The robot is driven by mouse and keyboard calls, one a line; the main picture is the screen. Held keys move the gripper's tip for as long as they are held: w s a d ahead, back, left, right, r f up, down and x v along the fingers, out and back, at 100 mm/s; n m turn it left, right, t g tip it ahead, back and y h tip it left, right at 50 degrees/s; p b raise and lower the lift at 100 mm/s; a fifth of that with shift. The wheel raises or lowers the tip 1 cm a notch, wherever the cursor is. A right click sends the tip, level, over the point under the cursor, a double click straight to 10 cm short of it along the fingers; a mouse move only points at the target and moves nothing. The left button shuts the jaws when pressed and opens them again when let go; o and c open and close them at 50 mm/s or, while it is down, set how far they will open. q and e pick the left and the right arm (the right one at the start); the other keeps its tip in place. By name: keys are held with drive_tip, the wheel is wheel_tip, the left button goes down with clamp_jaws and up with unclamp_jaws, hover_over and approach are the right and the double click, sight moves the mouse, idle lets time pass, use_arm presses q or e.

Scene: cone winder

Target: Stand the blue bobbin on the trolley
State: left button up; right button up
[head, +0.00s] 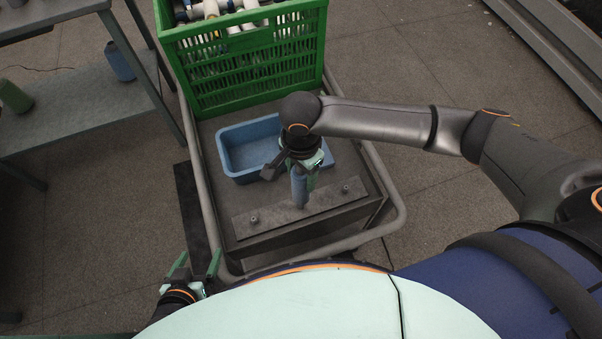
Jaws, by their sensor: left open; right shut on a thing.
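The blue bobbin (299,192) is upright in my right gripper (303,170), which points down over the trolley (355,222) and is shut on it. The bobbin's lower end is at the middle of a flat grey plate (322,204) on the trolley's front part, between two short pegs. I cannot tell whether it touches the plate or is just above it; the gripper hides its upper part. My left gripper (194,266) is open and empty, low at the trolley's near left corner.
A blue tray (232,170) lies on the trolley behind the plate. A green crate (250,68) with several cones stands at the trolley's back. A shelf rack (75,112) at left holds a blue-grey cone (119,62) and a green cone (14,96). A tube rail (399,215) edges the trolley.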

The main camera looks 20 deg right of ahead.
use_arm(q)
drive_tip(key=shift+w+d+r, duration=0.3)
drive_tip(key=shift+w+r, duration=0.05)
drive_tip(key=shift+r, duration=0.05)
drive_tip(key=shift+a+r, duration=0.1)
drive_tip(key=shift+a, duration=0.05)
use_arm(e)
drive_tip(key=shift+f, duration=0.3)
use_arm(q)
drive_tip(key=shift+p, duration=0.35)
use_arm(e)
drive_tip(key=shift+f, duration=0.35)
use_arm(q)
drive_tip(key=shift+r, duration=0.1)
use_arm(e)
drive_tip(key=shift+a+r+p, duration=0.1)
drive_tip(key=shift+p, duration=0.35)
use_arm(q)
drive_tip(key=shift+r+p, duration=0.35)
drive_tip(key=shift+r, duration=0.35)
drive_tip(key=shift+s+r, duration=0.1)
drive_tip(key=shift+r, duration=0.05)
